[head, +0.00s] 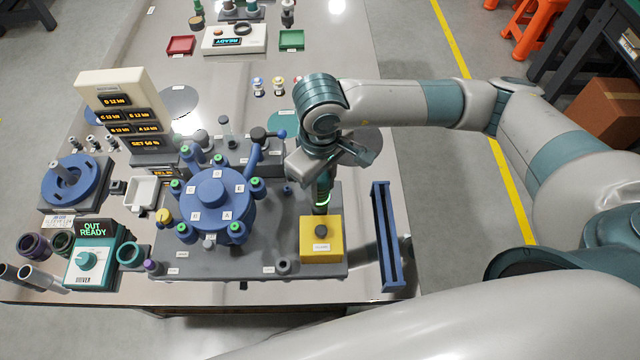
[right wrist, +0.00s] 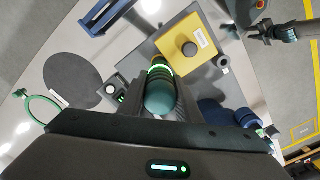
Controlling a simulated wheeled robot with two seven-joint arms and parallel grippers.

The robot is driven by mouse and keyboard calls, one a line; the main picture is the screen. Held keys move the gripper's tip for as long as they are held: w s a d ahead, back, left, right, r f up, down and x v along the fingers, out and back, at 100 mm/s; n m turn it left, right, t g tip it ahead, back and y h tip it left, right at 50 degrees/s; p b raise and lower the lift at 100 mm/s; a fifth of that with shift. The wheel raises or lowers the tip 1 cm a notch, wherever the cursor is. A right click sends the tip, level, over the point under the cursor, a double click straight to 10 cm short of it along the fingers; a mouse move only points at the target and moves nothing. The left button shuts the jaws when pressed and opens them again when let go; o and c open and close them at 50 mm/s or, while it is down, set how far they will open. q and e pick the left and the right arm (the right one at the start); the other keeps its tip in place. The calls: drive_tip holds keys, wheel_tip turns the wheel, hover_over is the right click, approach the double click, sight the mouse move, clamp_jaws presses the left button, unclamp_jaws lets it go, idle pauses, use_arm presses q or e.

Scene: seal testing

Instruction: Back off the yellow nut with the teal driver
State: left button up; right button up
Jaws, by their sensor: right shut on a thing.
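The yellow nut (head: 164,216) sits at the lower left edge of the blue round fixture (head: 215,204), whose other nuts are green. My right gripper (head: 322,165) is above the right part of the grey base plate, well to the right of the yellow nut. It is shut on the teal driver (right wrist: 160,92), which has a glowing green ring. In the head view the driver is mostly hidden by the gripper and points down behind the yellow box. A dark gripper (right wrist: 258,33), apparently my left, shows small at the right wrist view's top right; its jaws are unclear.
A yellow box with a dark knob (head: 321,240) stands at the plate's right front. A blue rail (head: 387,235) is right of it. A blue lever (head: 262,145) rises behind the fixture. The driver control box (head: 95,250) reads "OUT READY".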

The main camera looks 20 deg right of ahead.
drive_tip(key=shift+b, duration=0.7)
idle(1.8)
idle(0.4)
idle(0.7)
drive_tip(key=shift+s+d+f+b, duration=0.1)
drive_tip(key=shift+d+f+b, duration=0.25)
drive_tip(key=shift+b, duration=0.4)
drive_tip(key=shift+r, duration=0.2)
drive_tip(key=shift+d+r, duration=0.1)
drive_tip(key=shift+r, duration=0.45)
drive_tip(key=shift+a+r+p, duration=0.15)
drive_tip(key=shift+r+p, duration=0.05)
drive_tip(key=shift+r, duration=0.8)
drive_tip(key=shift+a+r+p, duration=0.1)
drive_tip(key=shift+r+p, duration=0.1)
drive_tip(key=shift+r, duration=0.8)
